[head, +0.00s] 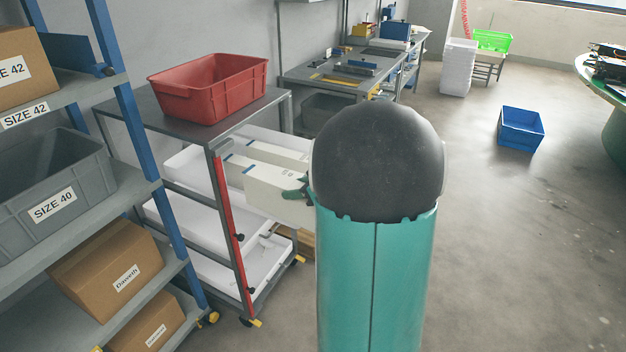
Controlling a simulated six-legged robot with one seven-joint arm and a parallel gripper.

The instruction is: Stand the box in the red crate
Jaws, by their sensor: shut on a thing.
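The red crate (225,98) stands on top of the grey metal cart, left of centre in the head view. Its inside is only partly seen. My gripper (301,190) is below and to the right of the crate, at the cart's open side, mostly hidden behind my teal and black arm. It is shut on a white box (262,182), which lies lengthwise at the level of the cart's upper white tray. The far end of the box reaches to the tray, and I cannot tell whether it touches the tray.
A second white box (275,150) lies just behind. The cart's red-edged post (227,220) stands close left of the held box. A shelf rack with cartons and a grey bin (55,180) is at left. A blue crate (521,128) sits on the floor; the floor at right is mostly clear.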

